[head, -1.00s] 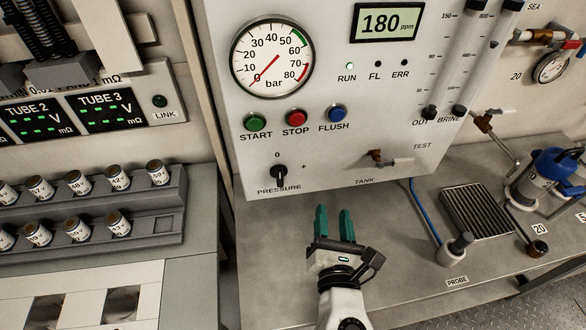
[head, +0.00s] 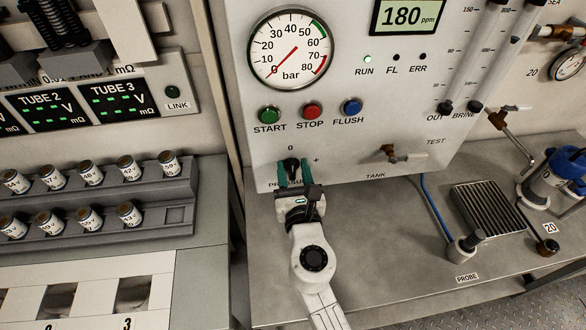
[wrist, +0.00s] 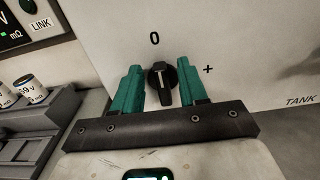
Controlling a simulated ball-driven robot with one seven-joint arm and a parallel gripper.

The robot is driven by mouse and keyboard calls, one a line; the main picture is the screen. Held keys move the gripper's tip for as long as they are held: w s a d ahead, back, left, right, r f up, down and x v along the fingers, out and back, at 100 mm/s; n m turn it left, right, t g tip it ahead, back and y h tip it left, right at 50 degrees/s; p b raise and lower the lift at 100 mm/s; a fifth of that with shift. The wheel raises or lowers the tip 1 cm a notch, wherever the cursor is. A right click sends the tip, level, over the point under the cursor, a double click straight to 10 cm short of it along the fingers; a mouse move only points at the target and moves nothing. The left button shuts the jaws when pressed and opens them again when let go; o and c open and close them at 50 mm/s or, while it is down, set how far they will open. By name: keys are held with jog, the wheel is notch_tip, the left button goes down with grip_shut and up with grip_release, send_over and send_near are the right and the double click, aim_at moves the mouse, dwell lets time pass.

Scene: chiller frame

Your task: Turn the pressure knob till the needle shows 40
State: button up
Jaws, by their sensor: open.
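The black pressure knob (head: 291,165) sits low on the white panel, with a 0 above it and a + to its right. In the wrist view the knob (wrist: 161,83) shows between the fingertips, its grip bar near upright. My gripper (head: 293,174) is open, its green fingers on either side of the knob; it also shows in the wrist view (wrist: 158,85). I cannot tell whether a finger touches the knob. The round bar gauge (head: 290,47) is above, its red needle pointing lower left near 0.
Green START (head: 269,115), red STOP (head: 313,111) and blue FLUSH (head: 352,106) buttons sit above the knob. A tank valve (head: 390,153) sticks out to the right. A rack of labelled tubes (head: 175,215) stands at left.

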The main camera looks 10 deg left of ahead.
jog(key=shift+w+a, duration=0.1)
jog(key=shift+w, duration=0.15)
jog(key=shift+c, duration=0.4)
grip_shut()
jog(key=m+b, duration=0.1)
jog(key=m, duration=0.1)
jog(key=d+m+b, duration=0.1)
jog(key=m, duration=0.2)
jog(key=shift+w+f, duration=0.15)
jog(key=m, duration=0.1)
jog(key=m+b, duration=0.1)
jog(key=m, duration=0.1)
jog(key=m+b, duration=0.1)
jog(key=shift+w+d+f+m, duration=0.1)
jog(key=shift+d+f+m, duration=0.2)
jog(key=shift+d+m, duration=0.1)
jog(key=shift+d+f+m+b, duration=0.1)
jog(key=shift+f+m+b, duration=0.15)
jog(key=shift+m+b, duration=1.15)
jog(key=shift+d+f+m+b, duration=0.1)
jog(key=shift+f+m+b, duration=0.2)
jog(key=shift+m+b, duration=1)
jog(key=shift+f+m+b, duration=0.25)
jog(key=shift+m+b, duration=0.3)
jog(key=shift+m, duration=1.65)
